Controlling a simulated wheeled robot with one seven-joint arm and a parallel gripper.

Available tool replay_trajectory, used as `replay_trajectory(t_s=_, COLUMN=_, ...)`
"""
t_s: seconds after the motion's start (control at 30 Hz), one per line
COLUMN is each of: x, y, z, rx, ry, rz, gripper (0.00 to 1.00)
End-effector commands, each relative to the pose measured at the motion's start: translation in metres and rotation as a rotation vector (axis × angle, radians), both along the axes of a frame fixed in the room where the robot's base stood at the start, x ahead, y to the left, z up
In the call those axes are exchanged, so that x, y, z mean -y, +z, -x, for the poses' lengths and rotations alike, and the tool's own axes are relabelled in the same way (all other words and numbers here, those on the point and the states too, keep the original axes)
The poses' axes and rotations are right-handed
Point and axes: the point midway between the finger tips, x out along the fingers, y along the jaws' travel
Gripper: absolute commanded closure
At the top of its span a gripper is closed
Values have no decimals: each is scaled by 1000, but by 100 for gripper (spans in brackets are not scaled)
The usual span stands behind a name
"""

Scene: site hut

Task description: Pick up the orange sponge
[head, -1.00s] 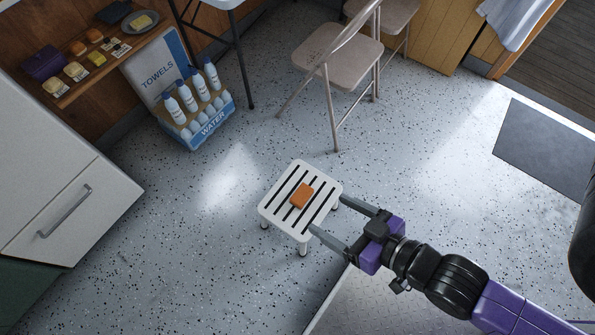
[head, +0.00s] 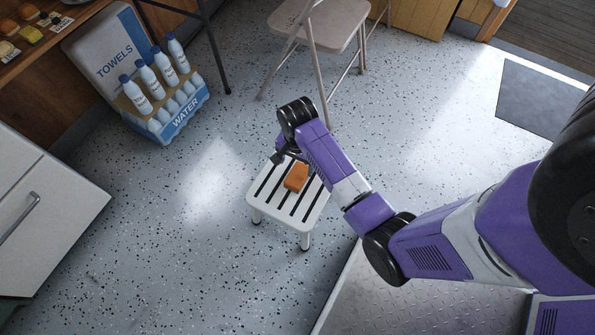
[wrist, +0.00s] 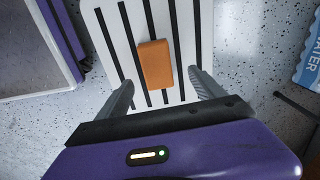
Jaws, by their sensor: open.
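The orange sponge (head: 296,177) lies flat on the white slatted stool (head: 262,207). In the wrist view the sponge (wrist: 156,64) sits ahead of my gripper (wrist: 158,84), roughly between the lines of its two fingers. The fingers are spread apart with nothing between them that I can see held. Both fingertips appear over the stool's slatted top (wrist: 117,42). In the head view my arm reaches over the stool from the right, and its wrist is above the stool's far side; the fingers are mostly hidden there.
A carton of water bottles (head: 170,115) stands on the floor at the upper left, beside a towels box (head: 105,50). A folding chair (head: 322,22) stands behind the stool. A white cabinet (head: 50,205) is at the left. Floor around the stool is clear.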

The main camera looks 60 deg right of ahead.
Motion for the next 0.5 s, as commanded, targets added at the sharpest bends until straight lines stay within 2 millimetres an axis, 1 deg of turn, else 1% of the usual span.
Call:
replay_trajectory(t_s=0.03, x=3, y=-3, z=-4, rx=-13, ry=-23, rz=-12, gripper=22)
replay_trajectory(t_s=0.17, x=5, y=-6, z=-5, rx=-36, ry=-51, rz=-29, gripper=22)
replay_trajectory(t_s=0.3, x=4, y=-21, z=-5, rx=-38, ry=-53, rz=-30, gripper=22)
replay_trajectory(t_s=0.5, x=4, y=-35, z=-2, rx=-37, ry=-51, rz=-29, gripper=22)
